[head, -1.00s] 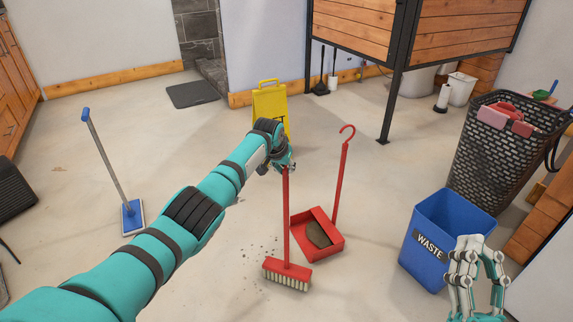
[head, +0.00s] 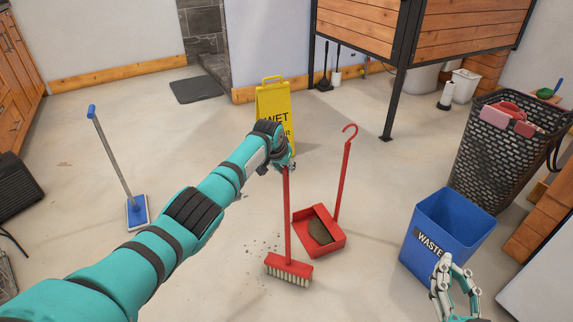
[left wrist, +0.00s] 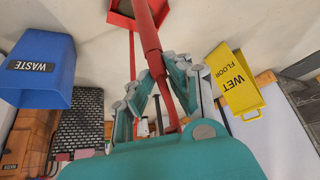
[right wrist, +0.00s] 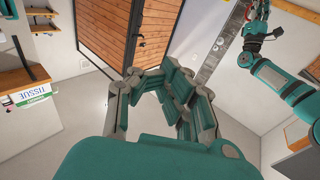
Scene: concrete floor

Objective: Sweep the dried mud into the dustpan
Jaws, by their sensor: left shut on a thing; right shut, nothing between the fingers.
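My left gripper (head: 284,162) is shut on the upper handle of a red broom (head: 287,215). The handle also shows between its fingers (left wrist: 158,88) in the left wrist view. The broom head (head: 289,268), with pale bristles, is at floor level just in front of the red dustpan (head: 328,244). The dustpan lies on the floor with its long hooked handle upright. A dark brown patch (head: 319,231) shows inside it. Small dark mud bits (head: 264,249) are scattered on the floor left of the broom. My right gripper (head: 453,284) is shut and empty, in front of the waste bin.
The blue waste bin (head: 447,228) stands right of the dustpan, with a black basket (head: 503,145) behind it. A yellow wet floor sign (head: 275,102) stands behind my left gripper. A blue mop (head: 137,212) stands at left.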

